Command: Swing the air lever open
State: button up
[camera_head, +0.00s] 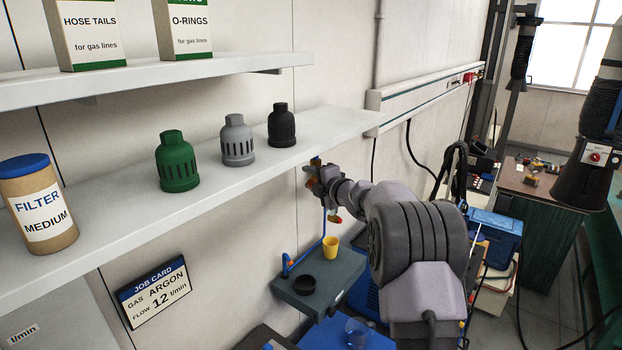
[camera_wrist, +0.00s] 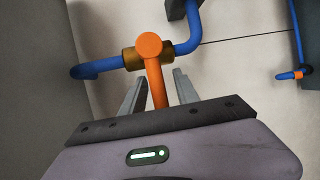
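The air lever (camera_wrist: 155,82) is orange and sits on a brass valve body (camera_wrist: 132,57) in a blue pipe (camera_wrist: 105,67). In the wrist view the lever points down the picture, roughly crosswise to the pipe. My gripper (camera_wrist: 154,88) is open, with one finger on each side of the lever and a gap showing on both sides. The lever's lower end is hidden behind the gripper's dark palm edge. In the head view my gripper (camera_head: 319,183) is by the wall at the shelf's end, where the valve is too small to make out clearly.
The long wall shelf (camera_head: 98,231) carries a green cap (camera_head: 177,164), a grey one, a black one and a filter tub (camera_head: 38,208). Below is a small grey shelf (camera_head: 312,299) with a yellow cup (camera_head: 330,248) and a black bowl. Another blue pipe with an orange handle (camera_wrist: 290,75) is at right.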

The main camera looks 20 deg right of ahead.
grip_shut()
jog(key=shift+f, duration=0.1)
dwell(1.2)
